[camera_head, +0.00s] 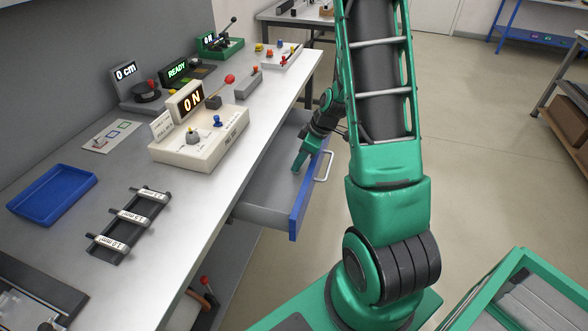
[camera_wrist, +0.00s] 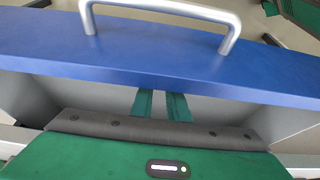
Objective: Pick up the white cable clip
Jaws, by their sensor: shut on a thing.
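My gripper (camera_head: 298,163) is inside the open drawer (camera_head: 262,217), its green fingers pointing down. In the wrist view, the two fingers (camera_wrist: 161,106) stand a narrow gap apart, near the inside of the drawer's blue front (camera_wrist: 150,56). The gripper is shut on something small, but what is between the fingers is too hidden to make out. I cannot make out the white cable clip in either view.
The drawer's silver handle (camera_head: 323,166) and blue front are close to my gripper. The workbench (camera_head: 215,185) above holds a white control box (camera_head: 196,151), a blue tray (camera_head: 28,209) and a black rack (camera_head: 130,252).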

